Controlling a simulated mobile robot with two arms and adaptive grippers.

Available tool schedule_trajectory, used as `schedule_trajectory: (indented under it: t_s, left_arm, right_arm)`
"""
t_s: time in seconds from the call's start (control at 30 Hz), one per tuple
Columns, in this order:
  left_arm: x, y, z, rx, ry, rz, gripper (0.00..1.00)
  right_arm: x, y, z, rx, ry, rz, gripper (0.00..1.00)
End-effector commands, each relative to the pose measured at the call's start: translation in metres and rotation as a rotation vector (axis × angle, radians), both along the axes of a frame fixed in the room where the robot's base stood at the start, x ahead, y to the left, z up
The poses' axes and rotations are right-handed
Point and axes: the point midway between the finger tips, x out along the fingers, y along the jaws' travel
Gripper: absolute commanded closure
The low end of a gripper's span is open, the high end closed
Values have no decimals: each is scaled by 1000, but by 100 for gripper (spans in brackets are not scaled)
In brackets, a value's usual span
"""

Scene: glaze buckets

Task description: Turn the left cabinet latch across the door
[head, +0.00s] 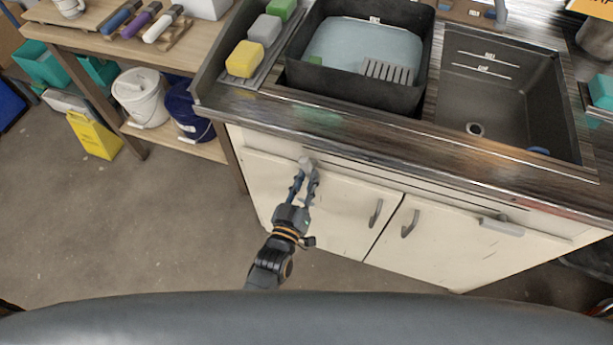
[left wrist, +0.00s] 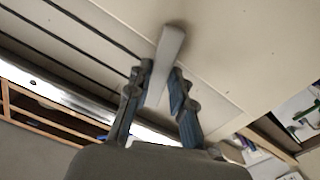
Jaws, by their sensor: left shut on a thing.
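The left cabinet latch (head: 305,163) is a pale grey bar at the top of the left white door (head: 339,205), under the counter edge. My left gripper (head: 304,178) is shut on it, with the arm reaching up from below. In the left wrist view the latch (left wrist: 169,50) runs between the two fingers (left wrist: 160,88), its far end meeting the pale cabinet front. In the head view the fingers hide part of the latch, so its exact angle to the door is hard to tell. My right gripper is not in view.
The right door (head: 445,235) has a similar latch (head: 502,226) lying sideways near its top. Both doors have grey handles, such as the left door's handle (head: 376,213). The counter edge (head: 390,141) overhangs above. A white bucket (head: 141,97) and a dark blue bucket (head: 187,112) stand on the left shelf.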

Motion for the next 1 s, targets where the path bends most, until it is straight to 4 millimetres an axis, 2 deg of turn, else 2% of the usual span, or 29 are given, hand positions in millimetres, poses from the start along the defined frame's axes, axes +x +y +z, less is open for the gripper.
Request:
schedule_trajectory:
  t_s: [0.43,1.0]
  left_arm:
    - [-1,0,-1,272,-84,-1,100]
    - [-1,0,-2,338,-106,-1,100]
  right_arm:
    - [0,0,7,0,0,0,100]
    - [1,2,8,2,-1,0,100]
